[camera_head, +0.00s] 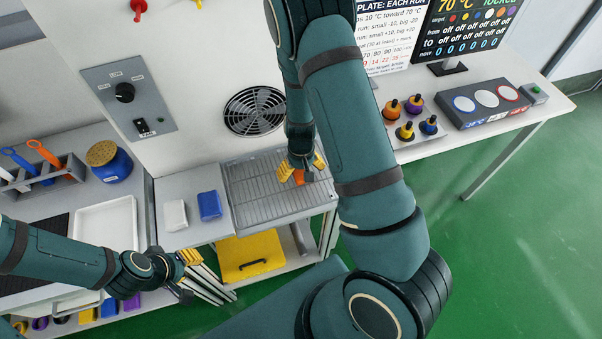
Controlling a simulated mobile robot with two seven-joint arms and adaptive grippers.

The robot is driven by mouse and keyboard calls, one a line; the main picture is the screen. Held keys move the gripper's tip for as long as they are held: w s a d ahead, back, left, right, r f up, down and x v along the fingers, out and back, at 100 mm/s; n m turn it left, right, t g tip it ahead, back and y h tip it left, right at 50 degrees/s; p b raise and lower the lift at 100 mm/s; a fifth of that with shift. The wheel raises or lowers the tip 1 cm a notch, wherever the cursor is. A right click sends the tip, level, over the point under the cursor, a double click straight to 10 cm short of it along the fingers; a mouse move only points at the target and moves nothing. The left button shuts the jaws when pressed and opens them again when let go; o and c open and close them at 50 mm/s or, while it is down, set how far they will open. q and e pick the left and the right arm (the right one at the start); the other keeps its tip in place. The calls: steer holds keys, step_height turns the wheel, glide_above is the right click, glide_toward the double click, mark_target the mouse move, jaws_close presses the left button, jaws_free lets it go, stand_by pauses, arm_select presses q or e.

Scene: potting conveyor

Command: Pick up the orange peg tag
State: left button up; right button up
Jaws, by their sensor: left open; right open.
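A small orange piece (299,178), which looks like the orange peg tag, is at the grey slotted tray (255,200). My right gripper (302,169) points down over the tray, its yellow fingers apart on either side of the orange piece. The gripper partly hides the piece, and I cannot tell whether the fingers touch it. My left gripper (190,265) is open and empty at the lower left, beside the grey stand and well away from the orange piece.
A white block (175,214) and a blue block (209,205) lie left of the tray. A round fan grille (255,111) is in the panel behind. Coloured knobs (392,109) and a button box (485,104) stand on the right bench. A yellow drawer (250,255) is below.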

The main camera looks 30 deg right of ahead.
mark_target(301, 172)
steer(key=shift+f, duration=0.1)
steer(key=c, duration=1.3)
steer(key=shift+o, duration=0.2)
step_height(301, 172, up, 10)
steer(key=p, duration=0.1)
steer(key=shift+p, duration=0.4)
